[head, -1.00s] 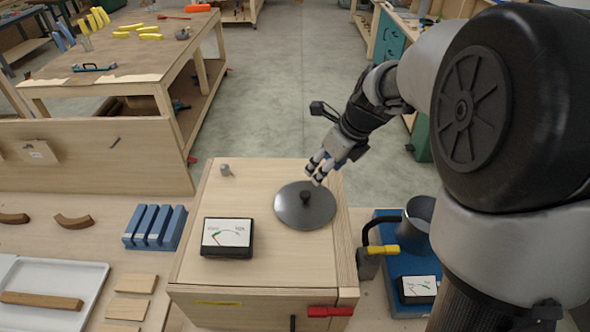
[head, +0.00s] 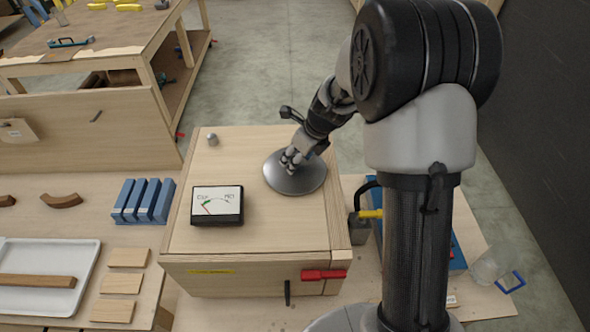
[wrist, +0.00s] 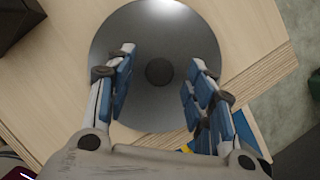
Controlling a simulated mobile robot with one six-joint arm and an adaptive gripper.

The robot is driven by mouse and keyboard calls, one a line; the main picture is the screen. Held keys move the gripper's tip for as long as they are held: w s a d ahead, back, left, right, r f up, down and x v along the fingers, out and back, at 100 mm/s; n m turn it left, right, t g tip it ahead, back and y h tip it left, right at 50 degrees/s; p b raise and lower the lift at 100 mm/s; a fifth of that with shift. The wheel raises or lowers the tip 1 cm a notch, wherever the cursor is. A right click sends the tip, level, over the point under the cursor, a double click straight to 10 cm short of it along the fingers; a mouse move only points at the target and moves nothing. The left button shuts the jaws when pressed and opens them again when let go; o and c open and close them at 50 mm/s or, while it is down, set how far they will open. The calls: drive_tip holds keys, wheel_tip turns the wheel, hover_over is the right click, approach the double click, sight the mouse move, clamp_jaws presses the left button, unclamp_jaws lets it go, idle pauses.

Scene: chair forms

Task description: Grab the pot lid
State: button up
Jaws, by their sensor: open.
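The pot lid (head: 311,184) is a round, dark grey metal disc with a dark knob (wrist: 159,71) at its centre. It lies flat on top of a light wooden box (head: 262,232). My gripper (head: 291,157) is over the lid in the head view and hides its knob there. In the wrist view my gripper (wrist: 158,68) is open, with one finger on each side of the knob and gaps between. I cannot tell how high the fingertips are above the lid.
Blue blocks (head: 144,200) and a white tray (head: 86,262) lie to the left.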

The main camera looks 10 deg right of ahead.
drive_tip(key=shift+w+a+f, duration=0.15)
drive_tip(key=shift+f, duration=0.3)
clamp_jaws()
idle(0.3)
drive_tip(key=shift+r, duration=0.1)
